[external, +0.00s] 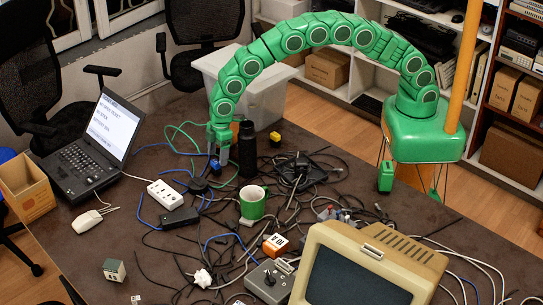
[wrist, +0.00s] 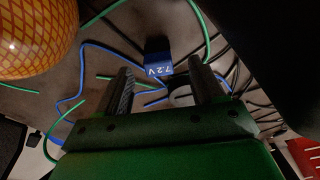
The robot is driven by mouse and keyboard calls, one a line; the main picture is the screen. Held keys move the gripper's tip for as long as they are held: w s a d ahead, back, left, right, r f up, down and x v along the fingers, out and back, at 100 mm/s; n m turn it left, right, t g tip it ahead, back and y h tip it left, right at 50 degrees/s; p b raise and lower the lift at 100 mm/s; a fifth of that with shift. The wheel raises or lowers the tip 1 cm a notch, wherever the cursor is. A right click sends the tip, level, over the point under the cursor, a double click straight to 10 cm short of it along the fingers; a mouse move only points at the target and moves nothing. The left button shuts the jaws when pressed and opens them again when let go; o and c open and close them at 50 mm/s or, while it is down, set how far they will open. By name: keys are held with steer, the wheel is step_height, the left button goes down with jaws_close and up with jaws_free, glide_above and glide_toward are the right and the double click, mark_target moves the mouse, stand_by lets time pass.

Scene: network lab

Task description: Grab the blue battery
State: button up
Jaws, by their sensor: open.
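The blue battery (wrist: 158,66), marked 7.2 V, lies on the dark table among cables in the wrist view. It appears just beyond and between my fingertips, apart from the fingers as far as I can tell. My gripper (wrist: 160,72) is open, with a dark finger on each side of the view and nothing held. In the external view my gripper (external: 220,158) points down over the table's far side, left of the black bottle (external: 247,150). A small blue patch (external: 213,164) beside the fingers seems to be the battery, mostly hidden there.
An orange patterned rounded object (wrist: 35,35) is close at the wrist view's upper left. Cables crowd the table. A green mug (external: 252,205), white power strip (external: 165,194), laptop (external: 90,148) and beige monitor (external: 365,270) stand around. A yellow-and-black block (external: 275,138) sits behind the bottle.

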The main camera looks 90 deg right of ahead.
mark_target(216, 162)
steer(key=shift+w+a+f, duration=0.1)
steer(key=shift+w+f, duration=0.1)
steer(key=shift+f, duration=0.75)
steer(key=shift+w+a+f, duration=0.1)
steer(key=shift+w+f, duration=0.1)
steer(key=shift+f, duration=0.7)
steer(key=shift+w+a+f, duration=0.1)
steer(key=shift+w+f, duration=0.1)
steer(key=shift+f, duration=0.75)
steer(key=c, duration=1.1)
